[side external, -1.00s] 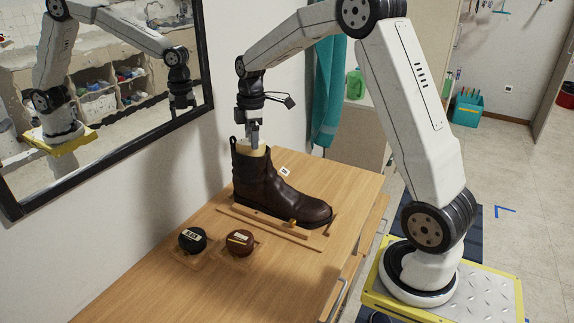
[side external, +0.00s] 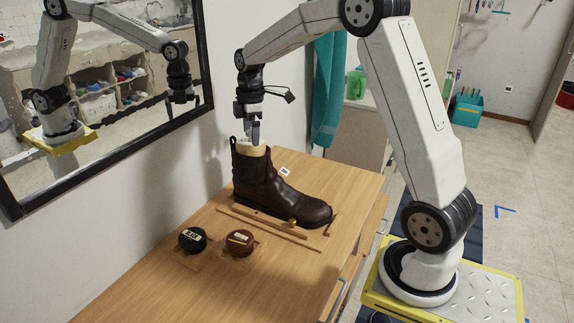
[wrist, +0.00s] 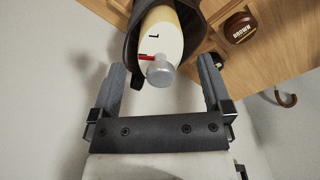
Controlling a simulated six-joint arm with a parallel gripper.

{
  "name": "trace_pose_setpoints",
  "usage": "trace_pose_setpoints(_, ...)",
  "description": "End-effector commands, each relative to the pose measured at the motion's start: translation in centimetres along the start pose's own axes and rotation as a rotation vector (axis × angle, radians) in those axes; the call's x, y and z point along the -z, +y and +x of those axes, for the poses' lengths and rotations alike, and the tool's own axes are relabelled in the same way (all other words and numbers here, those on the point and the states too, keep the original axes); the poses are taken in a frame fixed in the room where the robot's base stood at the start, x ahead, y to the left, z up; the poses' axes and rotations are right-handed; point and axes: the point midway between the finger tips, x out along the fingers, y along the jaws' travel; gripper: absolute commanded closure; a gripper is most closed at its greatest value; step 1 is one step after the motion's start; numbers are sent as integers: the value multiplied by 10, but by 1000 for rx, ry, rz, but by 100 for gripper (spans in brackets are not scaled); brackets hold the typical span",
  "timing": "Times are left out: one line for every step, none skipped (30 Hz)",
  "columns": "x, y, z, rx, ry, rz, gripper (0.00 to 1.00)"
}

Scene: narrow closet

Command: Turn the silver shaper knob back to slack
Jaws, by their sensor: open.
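The silver shaper knob (wrist: 160,73) shows in the wrist view between my open fingers, with a gap on each side. A red pointer (wrist: 147,57) sticks out to the left beside it. The cream shaper (wrist: 166,22) bears a black mark and sits in the top of the dark brown boot (side external: 268,185). The boot stands upright on the wooden bench. My gripper (side external: 254,138) points down just above the boot's opening in the side view; it also shows in the wrist view (wrist: 161,66), open and empty. The knob is hard to make out in the side view.
A black tin (side external: 192,240) and a brown tin (side external: 240,242) sit on the bench in front of the boot. A wooden rail (side external: 265,222) lies along the boot's near side. A framed mirror (side external: 110,90) hangs on the left wall. The bench's near left is clear.

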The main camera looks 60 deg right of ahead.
Motion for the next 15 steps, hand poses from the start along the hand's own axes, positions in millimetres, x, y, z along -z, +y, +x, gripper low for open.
trace_pose_setpoints(0,0,-4,-2,0,0,0)
trace_pose_setpoints(0,0,-5,-2,0,0,0)
trace_pose_setpoints(0,0,-8,-1,0,0,0)
trace_pose_setpoints(0,0,-9,-1,0,0,0)
trace_pose_setpoints(0,0,-11,-1,0,0,0)
trace_pose_setpoints(1,0,-13,-2,0,0,0)
trace_pose_setpoints(1,0,-15,-2,0,0,0)
trace_pose_setpoints(1,0,-16,-2,0,0,0)
trace_pose_setpoints(1,0,-19,-1,0,0,0)
trace_pose_setpoints(1,0,-20,-1,0,0,0)
trace_pose_setpoints(1,0,-22,-1,0,0,0)
trace_pose_setpoints(1,0,-24,-1,0,0,0)
trace_pose_setpoints(1,0,-26,-1,0,0,0)
trace_pose_setpoints(1,0,-28,-2,0,0,0)
trace_pose_setpoints(1,0,-30,-2,0,0,0)
